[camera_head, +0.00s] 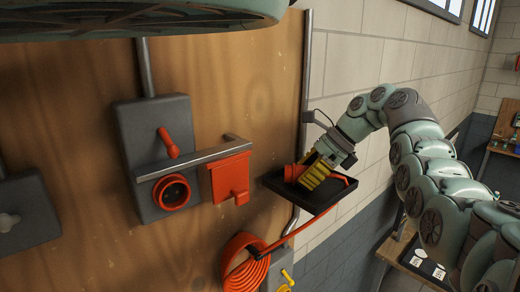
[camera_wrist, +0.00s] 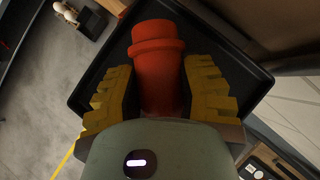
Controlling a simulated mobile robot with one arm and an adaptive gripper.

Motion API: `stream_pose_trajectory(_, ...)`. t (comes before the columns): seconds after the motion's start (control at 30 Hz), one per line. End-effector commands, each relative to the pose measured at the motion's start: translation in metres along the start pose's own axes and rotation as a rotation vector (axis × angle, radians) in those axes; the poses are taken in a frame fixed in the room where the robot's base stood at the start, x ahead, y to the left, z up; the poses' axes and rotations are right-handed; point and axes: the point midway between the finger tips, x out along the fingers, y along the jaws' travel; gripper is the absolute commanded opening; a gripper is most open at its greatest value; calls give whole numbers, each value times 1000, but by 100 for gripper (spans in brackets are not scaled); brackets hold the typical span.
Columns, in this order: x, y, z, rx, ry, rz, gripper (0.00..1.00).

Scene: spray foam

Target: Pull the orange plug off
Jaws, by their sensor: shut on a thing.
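The orange plug (camera_wrist: 158,65) lies between the yellow fingers of my gripper (camera_wrist: 158,98) in the wrist view, over a black tray (camera_wrist: 92,75). In the head view my gripper (camera_head: 313,174) is at the tray (camera_head: 333,197), shut on the plug (camera_head: 291,172), whose orange end shows at the left of the fingers. An orange cable (camera_head: 338,203) runs from the tray down to a coiled orange hose (camera_head: 240,268). The round orange socket (camera_head: 174,191) on the grey wall box is open-faced, with no plug in it.
The grey box (camera_head: 150,130) on the wooden panel carries an orange lever (camera_head: 168,143) and a metal bar (camera_head: 185,160). An orange flap (camera_head: 231,177) hangs right of the socket. A vertical metal strip (camera_head: 305,80) edges the panel. A bench stands at lower right.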

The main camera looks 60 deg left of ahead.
Motion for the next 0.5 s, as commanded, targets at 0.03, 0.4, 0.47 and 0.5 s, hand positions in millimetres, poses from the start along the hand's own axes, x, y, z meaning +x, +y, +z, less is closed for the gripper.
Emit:
stream_pose_trajectory(0.03, 0, 0, -1, 1, 0, -1, 0)
stream_pose_trajectory(0.4, 0, 0, -2, 2, 0, -2, 69)
stream_pose_trajectory(0.47, 0, 0, -2, 2, 0, -2, 69)
stream_pose_trajectory(0.5, 0, 0, -2, 2, 0, -2, 69)
